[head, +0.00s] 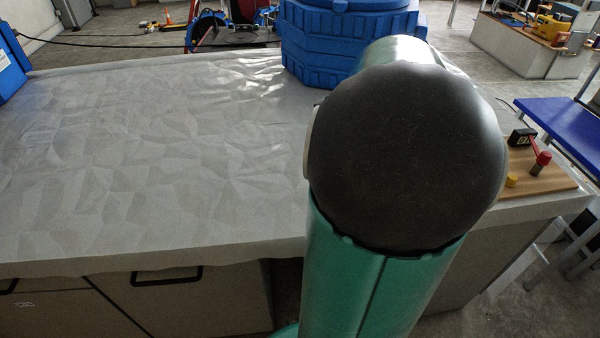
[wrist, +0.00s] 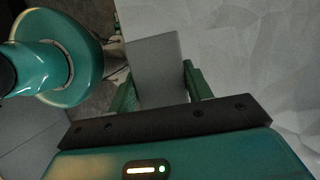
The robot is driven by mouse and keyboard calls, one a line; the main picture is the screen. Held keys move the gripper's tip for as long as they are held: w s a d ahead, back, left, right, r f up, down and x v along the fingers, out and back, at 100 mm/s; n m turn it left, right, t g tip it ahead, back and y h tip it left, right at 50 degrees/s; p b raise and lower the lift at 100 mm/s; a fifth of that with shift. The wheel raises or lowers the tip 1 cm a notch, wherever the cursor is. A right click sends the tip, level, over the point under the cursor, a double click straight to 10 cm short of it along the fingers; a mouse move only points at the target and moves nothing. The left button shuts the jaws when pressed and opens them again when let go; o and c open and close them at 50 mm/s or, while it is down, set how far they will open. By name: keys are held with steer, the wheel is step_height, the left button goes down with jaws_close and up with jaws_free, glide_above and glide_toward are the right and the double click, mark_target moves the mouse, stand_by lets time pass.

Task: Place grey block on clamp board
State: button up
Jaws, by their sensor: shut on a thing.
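The grey block (wrist: 155,68) is in the wrist view, a flat grey piece standing up between the two green fingers of my gripper (wrist: 157,88). My gripper is shut on it, with a finger on each side. The block's lower part is hidden behind the dark bar of the gripper. In the head view my own arm covers the gripper and the block.
The grey-white table top (head: 150,160) is clear across its left and middle. A blue tub (head: 320,45) stands at its back edge, partly behind my arm. A blue bench (head: 565,125) is at the right. Another table with tools (head: 530,55) stands far back right.

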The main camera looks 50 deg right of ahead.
steer(key=w+f, duration=0.2)
steer(key=w, duration=0.1)
steer(key=w+d+f, duration=0.1)
steer(key=w+f, duration=0.2)
steer(key=w+d+f, duration=0.1)
steer(key=w+f, duration=0.1)
steer(key=w, duration=0.1)
steer(key=shift+d+f, duration=0.2)
steer(key=shift+f, duration=0.15)
steer(key=f, duration=0.3)
steer(key=shift+w+d+f, duration=0.1)
steer(key=shift+w+f, duration=0.1)
steer(key=shift+w, duration=0.1)
steer(key=shift+f, duration=0.1)
steer(key=shift+s+f, duration=0.1)
steer(key=shift+f, duration=0.15)
